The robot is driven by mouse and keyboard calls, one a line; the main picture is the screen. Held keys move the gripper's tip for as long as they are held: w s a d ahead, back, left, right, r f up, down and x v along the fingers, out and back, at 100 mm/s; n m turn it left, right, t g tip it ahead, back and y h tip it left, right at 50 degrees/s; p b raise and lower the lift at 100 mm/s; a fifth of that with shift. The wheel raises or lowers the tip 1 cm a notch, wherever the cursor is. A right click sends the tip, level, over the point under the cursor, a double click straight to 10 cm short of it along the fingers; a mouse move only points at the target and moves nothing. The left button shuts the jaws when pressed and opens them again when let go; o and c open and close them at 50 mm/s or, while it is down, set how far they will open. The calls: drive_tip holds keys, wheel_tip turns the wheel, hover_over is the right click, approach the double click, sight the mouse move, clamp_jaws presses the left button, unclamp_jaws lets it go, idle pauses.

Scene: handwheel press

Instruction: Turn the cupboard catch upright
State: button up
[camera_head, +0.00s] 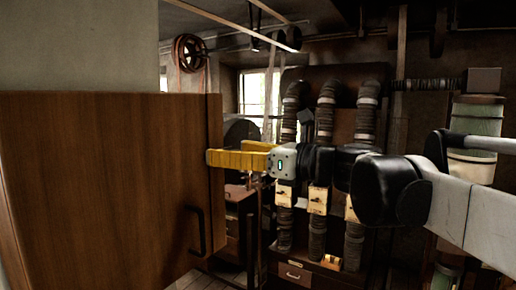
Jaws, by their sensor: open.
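A brown wooden cupboard (100,180) fills the left side of the head view. A black bar handle (198,230) is on its front, low and near the right edge. I cannot make out a catch in this view; its position and tilt cannot be told. My gripper (228,155) has two yellow fingers pointing left, and they are open. The fingertips overlap the cupboard's right edge in the picture, above the handle. I cannot tell whether they touch it. Nothing shows between the fingers.
My arm reaches in from the right. Behind it stand dark machinery with several ribbed hoses (326,110), a red wheel (188,53) on the back wall and a bright window (255,92). A pale grey wall (75,45) rises above the cupboard.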

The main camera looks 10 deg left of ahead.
drive_tip(key=shift+w+a, duration=0.15)
drive_tip(key=shift+a, duration=0.2)
drive_tip(key=c, duration=1.2)
